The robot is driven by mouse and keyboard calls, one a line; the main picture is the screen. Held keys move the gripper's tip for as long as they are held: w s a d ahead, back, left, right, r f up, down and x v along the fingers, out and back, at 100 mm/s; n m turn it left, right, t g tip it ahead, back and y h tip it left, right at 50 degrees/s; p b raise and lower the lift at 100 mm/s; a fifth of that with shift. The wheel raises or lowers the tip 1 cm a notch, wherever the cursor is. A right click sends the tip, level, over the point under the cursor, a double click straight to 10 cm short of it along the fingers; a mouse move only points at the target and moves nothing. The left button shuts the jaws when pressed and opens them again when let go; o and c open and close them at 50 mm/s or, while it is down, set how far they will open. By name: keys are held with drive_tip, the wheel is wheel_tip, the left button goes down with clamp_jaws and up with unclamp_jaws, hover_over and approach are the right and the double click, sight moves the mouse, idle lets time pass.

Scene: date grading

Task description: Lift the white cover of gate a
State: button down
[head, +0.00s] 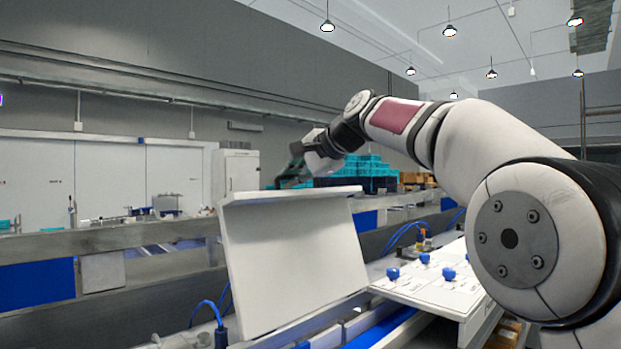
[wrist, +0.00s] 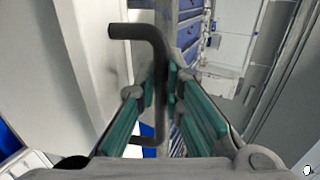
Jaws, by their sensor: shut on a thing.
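The white cover (head: 290,265) is a broad panel with a folded lip along its top. It stands steeply raised and leans slightly back above the machine. My gripper (head: 292,176) is just above and behind its top edge, partly hidden in the head view. In the wrist view my gripper (wrist: 161,88) has its teal-padded fingers closed around a dark grey bar handle (wrist: 150,36), which bends at both ends. A pale panel lies on the left of the handle. The head view does not show the handle clearly.
A white control panel with blue knobs (head: 424,258) sits right of the cover, below my arm. A grey rail (head: 100,242) runs behind on the left. Teal crates (head: 365,167) stand farther back. Blue cables (head: 208,306) hang by the cover's lower left.

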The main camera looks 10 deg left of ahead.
drive_tip(key=shift+w+a, duration=0.2)
drive_tip(key=shift+a, duration=0.1)
drive_tip(key=c, duration=2)
unclamp_jaws()
drive_tip(key=shift+f, duration=0.1)
drive_tip(key=shift+o, duration=0.2)
drive_tip(key=shift+d, duration=0.15)
drive_tip(key=v, duration=1.1)
drive_tip(key=shift+s+d, duration=0.25)
